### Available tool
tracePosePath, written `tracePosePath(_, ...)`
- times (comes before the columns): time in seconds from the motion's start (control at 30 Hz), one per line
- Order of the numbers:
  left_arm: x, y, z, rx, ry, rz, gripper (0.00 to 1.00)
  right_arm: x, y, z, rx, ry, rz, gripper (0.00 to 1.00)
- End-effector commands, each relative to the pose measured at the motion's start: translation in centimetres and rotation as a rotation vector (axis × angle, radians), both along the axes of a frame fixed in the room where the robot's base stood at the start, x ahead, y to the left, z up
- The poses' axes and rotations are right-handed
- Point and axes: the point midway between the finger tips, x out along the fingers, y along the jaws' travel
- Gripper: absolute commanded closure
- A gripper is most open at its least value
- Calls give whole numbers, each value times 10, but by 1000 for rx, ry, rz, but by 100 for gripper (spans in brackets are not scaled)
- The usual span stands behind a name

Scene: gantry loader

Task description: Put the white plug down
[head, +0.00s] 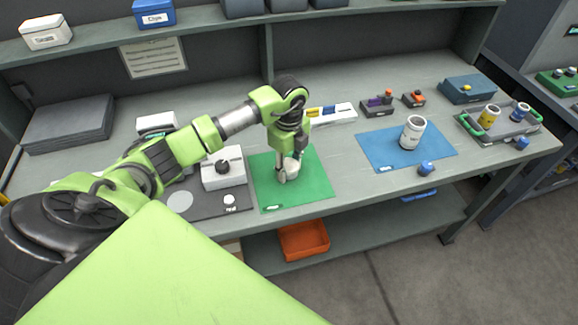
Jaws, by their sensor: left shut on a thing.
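My left gripper (286,174) reaches down over the green mat (310,187) and is shut on the white plug (292,165). The plug shows as a small pale round piece, partly hidden by the fingers. It is over the middle of the mat; I cannot tell whether it touches the mat. My right gripper is not in view.
Left of the green mat are a white box with a black knob (223,170) and a dark mat (207,203) with a small white knob (230,201). Right are a blue mat (380,150), a white canister (412,132), a blue cap (426,168) and a grey tray (513,131).

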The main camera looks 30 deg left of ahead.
Motion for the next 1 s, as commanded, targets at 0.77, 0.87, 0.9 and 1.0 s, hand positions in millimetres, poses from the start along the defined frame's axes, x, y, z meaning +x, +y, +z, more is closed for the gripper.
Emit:
tracePosePath(0.77, 2, 1, 43, 1, -7, -1, 48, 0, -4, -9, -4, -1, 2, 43)
tracePosePath(0.87, 2, 0, 66, 1, -7, -1, 48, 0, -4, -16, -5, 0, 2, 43)
tracePosePath(0.9, 2, 0, 75, 0, -6, -1, 48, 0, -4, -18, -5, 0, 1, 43)
tracePosePath(1.0, 2, 0, 95, 0, -5, 0, 48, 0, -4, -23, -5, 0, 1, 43)
